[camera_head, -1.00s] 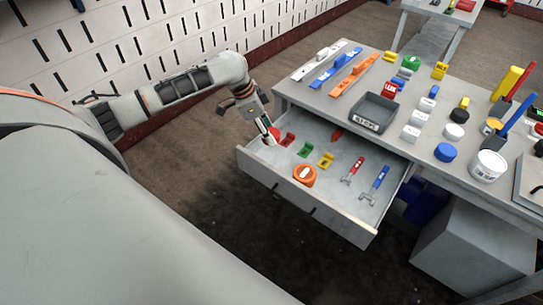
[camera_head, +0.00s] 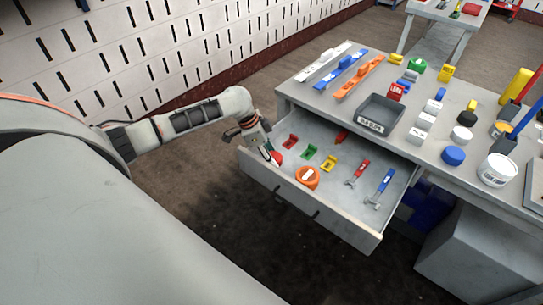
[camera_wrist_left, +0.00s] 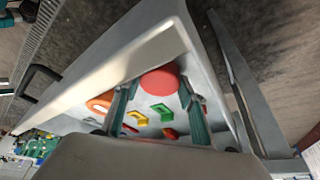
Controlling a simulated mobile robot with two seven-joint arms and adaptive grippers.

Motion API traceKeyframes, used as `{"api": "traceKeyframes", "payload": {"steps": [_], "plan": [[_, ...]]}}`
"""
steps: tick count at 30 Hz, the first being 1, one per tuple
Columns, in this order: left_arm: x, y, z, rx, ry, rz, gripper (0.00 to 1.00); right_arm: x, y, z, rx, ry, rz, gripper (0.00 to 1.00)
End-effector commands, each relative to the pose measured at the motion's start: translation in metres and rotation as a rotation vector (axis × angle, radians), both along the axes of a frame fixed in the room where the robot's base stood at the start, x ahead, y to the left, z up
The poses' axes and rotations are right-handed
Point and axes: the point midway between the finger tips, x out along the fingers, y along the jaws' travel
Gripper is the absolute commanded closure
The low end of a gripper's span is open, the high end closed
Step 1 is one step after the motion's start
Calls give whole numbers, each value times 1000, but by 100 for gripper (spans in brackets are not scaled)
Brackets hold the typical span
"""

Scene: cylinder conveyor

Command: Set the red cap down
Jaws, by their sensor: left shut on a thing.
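My left gripper (camera_head: 270,156) points down into the open drawer (camera_head: 338,212), near the drawer's front left corner. It is shut on the red cap (camera_head: 277,158). In the left wrist view the round red cap (camera_wrist_left: 160,82) sits between the two fingertips, near the drawer's front wall. I cannot tell whether the cap touches the drawer floor. My right gripper is not in view.
Beside the cap in the drawer lie a red block (camera_head: 291,141), a green block (camera_head: 309,151), a yellow block (camera_head: 329,163) and an orange round piece (camera_head: 307,177). A red tool (camera_head: 358,172) and a blue tool (camera_head: 381,187) lie farther right. The workbench holds a grey tray (camera_head: 380,116).

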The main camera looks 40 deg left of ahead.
Motion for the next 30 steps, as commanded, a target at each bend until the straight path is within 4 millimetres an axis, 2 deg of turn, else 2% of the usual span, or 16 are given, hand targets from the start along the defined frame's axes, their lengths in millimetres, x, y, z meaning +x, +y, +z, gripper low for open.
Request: {"api": "traceKeyframes", "payload": {"steps": [6,7,8,9,20,25,30], "plan": [[0,0,-3,0,0,1,74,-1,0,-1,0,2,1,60],[0,0,-3,0,0,1,54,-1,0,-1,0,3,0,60],[0,0,-3,0,0,1,46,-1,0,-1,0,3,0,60],[0,0,-3,0,0,0,42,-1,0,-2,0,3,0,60],[0,0,0,1,-1,-1,42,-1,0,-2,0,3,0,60],[-3,7,19,4,-3,0,42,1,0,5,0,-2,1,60],[-12,17,52,4,-3,0,42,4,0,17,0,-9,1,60]]}}
